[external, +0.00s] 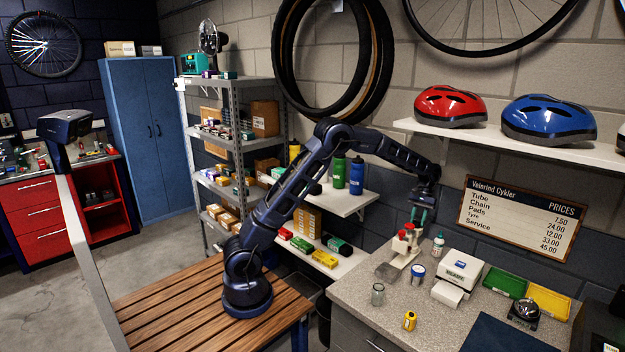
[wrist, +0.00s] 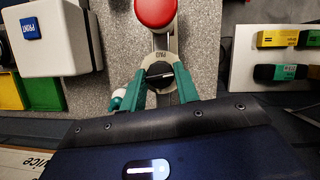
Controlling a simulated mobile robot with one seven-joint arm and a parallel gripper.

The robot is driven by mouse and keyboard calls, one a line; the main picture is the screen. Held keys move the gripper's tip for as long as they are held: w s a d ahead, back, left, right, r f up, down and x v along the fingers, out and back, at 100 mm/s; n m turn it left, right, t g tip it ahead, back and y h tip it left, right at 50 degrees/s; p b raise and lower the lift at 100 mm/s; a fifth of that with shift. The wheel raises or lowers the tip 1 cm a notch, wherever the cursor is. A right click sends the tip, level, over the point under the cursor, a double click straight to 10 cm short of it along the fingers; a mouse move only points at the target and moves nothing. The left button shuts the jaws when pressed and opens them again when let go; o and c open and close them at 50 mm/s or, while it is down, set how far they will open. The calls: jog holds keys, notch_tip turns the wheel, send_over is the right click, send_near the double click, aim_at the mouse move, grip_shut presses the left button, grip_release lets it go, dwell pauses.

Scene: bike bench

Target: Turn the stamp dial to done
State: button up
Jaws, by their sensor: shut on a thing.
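The stamp (external: 403,246) stands on the grey speckled counter, with white and red parts and a metal base plate. In the wrist view its red round knob (wrist: 155,12) is at the top. Just below it is the stamp dial (wrist: 157,80), a dark round piece with a pale pointer line and a small label that seems to read PAID. My gripper (wrist: 160,72) has its two green fingers on either side of the dial, shut on it. In the external view my gripper (external: 418,214) reaches down onto the stamp from above; the dial is too small to make out there.
A white printer (external: 460,271) with a blue PRINT button (wrist: 31,28) stands right of the stamp. A small white bottle (external: 438,245), a blue-and-white can (external: 417,274), a glass jar (external: 377,293) and a yellow can (external: 410,320) stand close by. Green (external: 504,283) and yellow (external: 548,300) trays lie farther right.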

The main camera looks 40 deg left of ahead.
jog(key=shift+m, duration=0.6)
jog(key=o, duration=1)
